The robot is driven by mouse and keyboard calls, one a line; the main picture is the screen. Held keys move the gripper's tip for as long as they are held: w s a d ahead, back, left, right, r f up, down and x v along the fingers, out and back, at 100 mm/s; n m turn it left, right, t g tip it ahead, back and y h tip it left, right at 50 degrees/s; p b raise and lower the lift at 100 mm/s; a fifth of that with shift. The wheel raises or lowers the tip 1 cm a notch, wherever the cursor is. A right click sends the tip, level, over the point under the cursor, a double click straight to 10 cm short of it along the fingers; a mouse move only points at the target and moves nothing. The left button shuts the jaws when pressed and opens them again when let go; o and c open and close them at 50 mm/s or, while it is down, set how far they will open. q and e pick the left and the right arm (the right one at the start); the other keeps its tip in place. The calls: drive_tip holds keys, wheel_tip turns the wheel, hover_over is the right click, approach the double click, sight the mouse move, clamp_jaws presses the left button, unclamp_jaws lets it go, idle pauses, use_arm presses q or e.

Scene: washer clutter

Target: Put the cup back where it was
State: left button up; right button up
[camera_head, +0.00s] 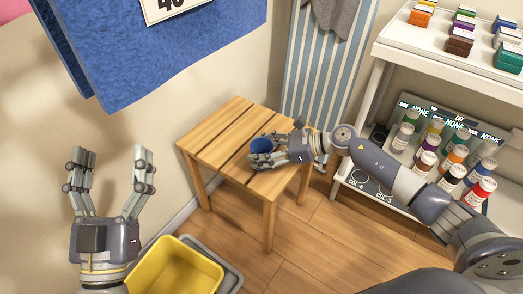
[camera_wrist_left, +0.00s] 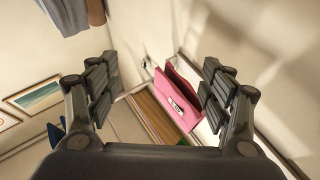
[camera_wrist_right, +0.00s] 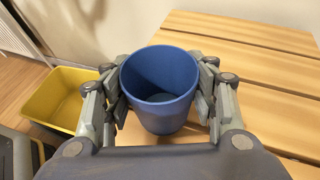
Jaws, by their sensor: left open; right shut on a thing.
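The blue cup (camera_head: 262,146) is at the wooden slatted table (camera_head: 215,132), near its front right part in the head view. My right gripper (camera_head: 262,158) is shut around the cup. In the right wrist view the cup (camera_wrist_right: 160,85) is upright and empty, held between the fingers, with the table (camera_wrist_right: 265,75) behind and to the right. Whether the cup's base touches the tabletop is hidden. My left gripper (camera_head: 110,185) is open and empty, raised at the left of the head view, away from the table.
A yellow bin (camera_head: 180,268) and a grey bin (camera_head: 225,270) stand on the floor before the table. A white shelf (camera_head: 385,55) with colored boxes and several bottles stands at right. A striped ironing board (camera_head: 325,65) leans behind the table. The tabletop's left part is clear.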

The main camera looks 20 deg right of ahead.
use_arm(q)
drive_tip(key=shift+s+r+t, duration=0.6)
drive_tip(key=shift+r+t, duration=0.1)
drive_tip(key=shift+r, duration=0.25)
use_arm(e)
drive_tip(key=shift+f, duration=0.25)
use_arm(q)
drive_tip(key=shift+s+r+b, duration=0.15)
drive_tip(key=shift+r+b, duration=0.05)
drive_tip(key=shift+b, duration=0.1)
drive_tip(key=shift+s+a+r+t+h, duration=0.1)
drive_tip(key=shift+s+r+t+h, duration=0.35)
drive_tip(key=shift+r+t, duration=0.2)
use_arm(e)
drive_tip(key=shift+f, duration=0.2)
drive_tip(key=o, duration=1.1)
use_arm(q)
drive_tip(key=shift+s+r, duration=0.15)
use_arm(e)
drive_tip(key=shift+o, duration=0.2)
